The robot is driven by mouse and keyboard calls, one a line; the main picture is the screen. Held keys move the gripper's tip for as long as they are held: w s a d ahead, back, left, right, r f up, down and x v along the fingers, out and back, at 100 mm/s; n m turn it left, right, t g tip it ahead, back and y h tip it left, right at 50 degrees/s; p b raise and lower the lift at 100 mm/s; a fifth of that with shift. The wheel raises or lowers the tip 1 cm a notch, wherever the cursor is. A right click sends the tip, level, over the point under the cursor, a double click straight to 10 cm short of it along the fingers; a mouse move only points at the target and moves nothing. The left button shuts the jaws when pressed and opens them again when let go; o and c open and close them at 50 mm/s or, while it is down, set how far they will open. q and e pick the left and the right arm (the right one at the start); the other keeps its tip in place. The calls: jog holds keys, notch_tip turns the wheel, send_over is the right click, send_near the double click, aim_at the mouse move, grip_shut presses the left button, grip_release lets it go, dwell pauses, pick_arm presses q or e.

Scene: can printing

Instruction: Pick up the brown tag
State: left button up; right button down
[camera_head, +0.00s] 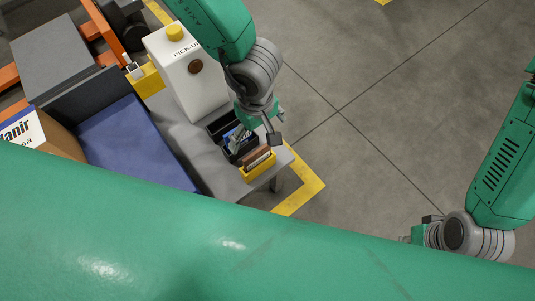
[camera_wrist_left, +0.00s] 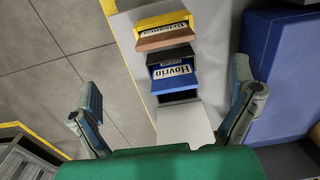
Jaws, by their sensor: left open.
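The brown tag (camera_head: 256,155) stands in a small yellow holder (camera_head: 259,171) at the near end of the grey table. In the left wrist view the brown tag (camera_wrist_left: 165,39) lies at the top, in front of the yellow holder (camera_wrist_left: 162,20) and a partly hidden lettered label. My left gripper (camera_head: 257,133) is over the holders, close to the brown tag.
A white pick-up container (camera_head: 186,75) and blue surface (camera_head: 130,140) lie left. Open floor (camera_head: 390,90) is right.

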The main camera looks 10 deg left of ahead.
aim_at(257, 158)
pick_arm(q)
jog(key=shift+d+f, duration=0.2)
jog(key=shift+f, duration=0.25)
jog(key=f+b, duration=0.1)
jog(key=f, duration=0.1)
jog(key=f+b, duration=0.1)
jog(key=f, duration=0.2)
jog(key=a+f+b, duration=0.1)
jog(key=f, duration=0.2)
jog(key=shift+s, duration=0.1)
notch_tip(257, 158, down, 4)
jog(key=b, duration=0.3)
jog(key=shift+s+d+f, duration=0.15)
jog(key=shift+f, duration=0.3)
jog(key=shift+a+r, duration=0.1)
jog(key=shift+a, duration=0.15)
jog(key=c, duration=1)
jog(key=shift+d, duration=0.15)
jog(key=shift+c, duration=0.5)
